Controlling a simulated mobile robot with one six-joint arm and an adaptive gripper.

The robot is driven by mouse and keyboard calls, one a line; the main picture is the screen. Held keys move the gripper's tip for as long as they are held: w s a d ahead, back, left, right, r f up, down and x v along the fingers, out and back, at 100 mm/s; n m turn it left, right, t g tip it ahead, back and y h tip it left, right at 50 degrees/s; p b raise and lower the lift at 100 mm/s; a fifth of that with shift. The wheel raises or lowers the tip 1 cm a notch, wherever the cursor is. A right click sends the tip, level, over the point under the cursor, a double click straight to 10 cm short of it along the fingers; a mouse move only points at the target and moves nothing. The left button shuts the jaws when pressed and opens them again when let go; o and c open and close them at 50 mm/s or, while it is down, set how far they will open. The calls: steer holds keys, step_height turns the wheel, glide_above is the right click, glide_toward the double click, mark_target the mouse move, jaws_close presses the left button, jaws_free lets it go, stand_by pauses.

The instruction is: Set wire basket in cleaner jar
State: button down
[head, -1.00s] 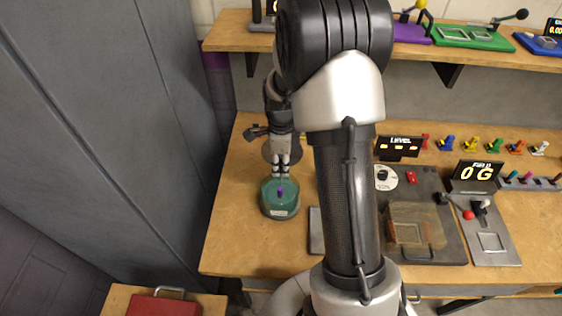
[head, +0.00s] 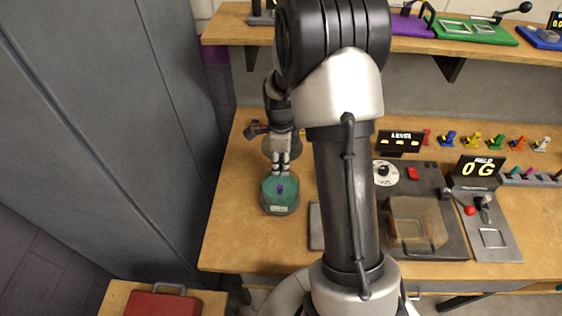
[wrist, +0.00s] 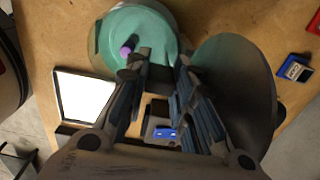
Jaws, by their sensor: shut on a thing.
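The cleaner jar (head: 279,207) stands upright on the bench left of my arm, round, with a teal top and a pale label. It also shows at the top of the wrist view (wrist: 112,25). A purple knob (head: 281,188) stands over the teal middle; it also shows beside my left fingertip in the wrist view (wrist: 128,48). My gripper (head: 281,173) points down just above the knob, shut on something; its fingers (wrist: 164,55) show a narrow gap. The held thing appears to be the wire basket, but no mesh can be made out.
A grey disc (wrist: 240,75) lies just behind my gripper. A flat plate (head: 316,228) lies right of the jar. A control panel (head: 430,180) fills the bench further right. A tall grey cabinet (head: 120,130) stands left. Bare bench (head: 232,225) lies left of the jar.

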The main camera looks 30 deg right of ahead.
steer(key=shift+f, duration=0.1)
steer(key=c, duration=1.3)
jaws_free()
steer(key=s+a+r+n+t, duration=0.1)
steer(key=s+a+r+n, duration=0.15)
steer(key=r, duration=0.65)
steer(key=s+a+r+n, duration=0.1)
steer(key=a+r+n, duration=0.15)
steer(key=r, duration=0.65)
steer(key=s+a+r+n+t, duration=0.1)
steer(key=s+a+n, duration=0.3)
steer(key=s+n, duration=0.5)
steer(key=s+a+r+n+t, duration=0.2)
steer(key=s+a+r+n, duration=0.2)
steer(key=s+n, duration=0.6)
steer(key=shift+a+r+n+t, duration=0.3)
steer(key=shift+a+n, duration=0.1)
steer(key=shift+a, duration=0.3)
